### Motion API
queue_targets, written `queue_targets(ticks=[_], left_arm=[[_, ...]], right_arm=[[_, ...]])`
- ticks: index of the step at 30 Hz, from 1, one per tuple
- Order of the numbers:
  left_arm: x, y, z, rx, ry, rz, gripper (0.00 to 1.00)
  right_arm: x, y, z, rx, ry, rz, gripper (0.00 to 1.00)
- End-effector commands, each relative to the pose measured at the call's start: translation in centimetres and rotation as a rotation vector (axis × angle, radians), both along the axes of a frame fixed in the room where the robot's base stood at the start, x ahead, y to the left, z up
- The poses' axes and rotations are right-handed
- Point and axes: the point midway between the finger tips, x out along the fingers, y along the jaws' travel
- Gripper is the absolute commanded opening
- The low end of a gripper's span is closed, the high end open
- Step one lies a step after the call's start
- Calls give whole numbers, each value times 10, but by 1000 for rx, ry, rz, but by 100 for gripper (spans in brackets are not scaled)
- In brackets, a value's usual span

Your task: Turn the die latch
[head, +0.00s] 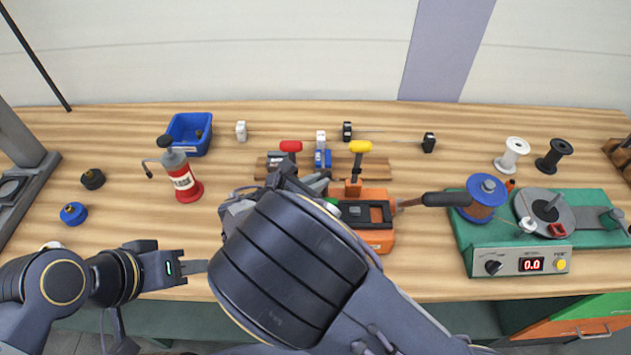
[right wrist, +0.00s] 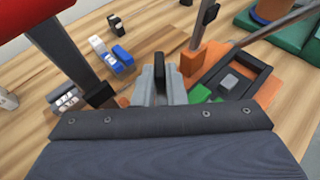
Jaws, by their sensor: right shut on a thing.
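My right gripper (right wrist: 162,82) is shut on a small dark upright piece (right wrist: 159,68), which looks like the die latch's handle. It stands beside the orange die block (right wrist: 268,88). In the head view the right gripper (head: 316,184) is at the left side of the orange block (head: 375,194), and my own forearm hides most of the grip and the latch. A green part (right wrist: 203,95) shows next to the fingers. My left gripper (head: 190,267) is empty over the front of the table, far from the block; its finger gap is not clear.
A red-handled lever (head: 291,146) and a yellow-handled lever (head: 359,147) stand close behind the right gripper. A red bottle (head: 186,186) and blue bin (head: 190,133) stand left.

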Motion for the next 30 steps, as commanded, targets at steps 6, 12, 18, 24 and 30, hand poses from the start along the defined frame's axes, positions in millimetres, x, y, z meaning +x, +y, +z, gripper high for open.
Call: queue_targets(ticks=[6, 12, 18, 24, 30], left_arm=[[0, 0, -15, 0, 0, 0, 36], [0, 0, -38, 0, 0, 0, 36], [0, 0, -63, 0, 0, 0, 36], [0, 0, -83, 0, 0, 0, 36], [0, 0, -94, 0, 0, 0, 36]], right_arm=[[-3, -5, -3, 1, 1, 139, 0], [-5, -10, -6, 4, 1, 309, 0], [-6, -14, -6, 6, -2, 469, 0], [-6, -18, -5, 6, -3, 599, 0], [-6, -20, -2, 3, -2, 683, 0]])
